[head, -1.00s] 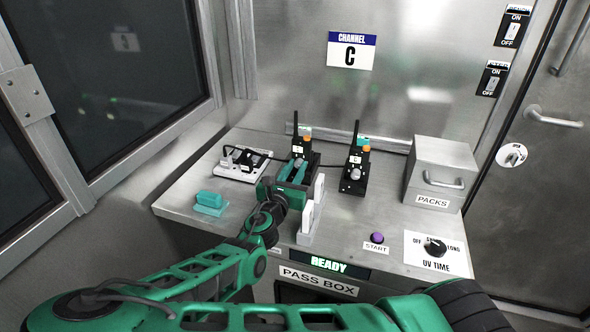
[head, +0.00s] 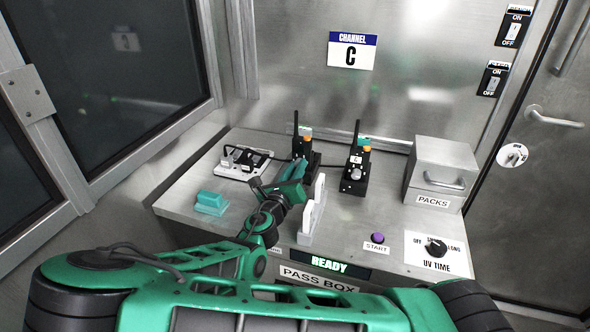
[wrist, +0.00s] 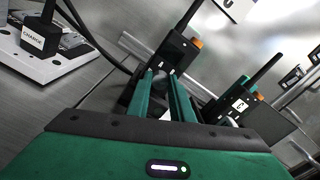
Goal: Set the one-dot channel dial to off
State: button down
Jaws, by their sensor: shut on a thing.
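Two black radios stand in holders on the steel bench: a left one (head: 306,145) and a right one (head: 356,160), each with an antenna and an orange knob. Each holder seems to have a grey dial low on its front; the right dial (head: 356,173) is in plain view. My gripper (head: 299,171) is at the left radio's front, shut on its dial, which the fingers mostly hide. In the wrist view both green fingers (wrist: 161,76) reach to the left radio (wrist: 177,50), tilted against it. The right radio (wrist: 236,103) stands apart. No dot marks are readable.
A white upright block (head: 313,210) stands just right of my gripper. A teal block (head: 211,203) and a charger (head: 246,160) with a cable are at left. A PACKS box (head: 440,175), purple START button (head: 377,238) and UV TIME dial (head: 436,247) are at right.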

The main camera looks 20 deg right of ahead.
jog(key=n, duration=0.5)
jog(key=shift+n, duration=0.4)
jog(key=n, duration=0.6)
jog(key=shift+a+f, duration=0.15)
jog(key=c, duration=1.6)
grip_release()
jog(key=shift+o, duration=0.2)
jog(key=shift+f, duration=0.1)
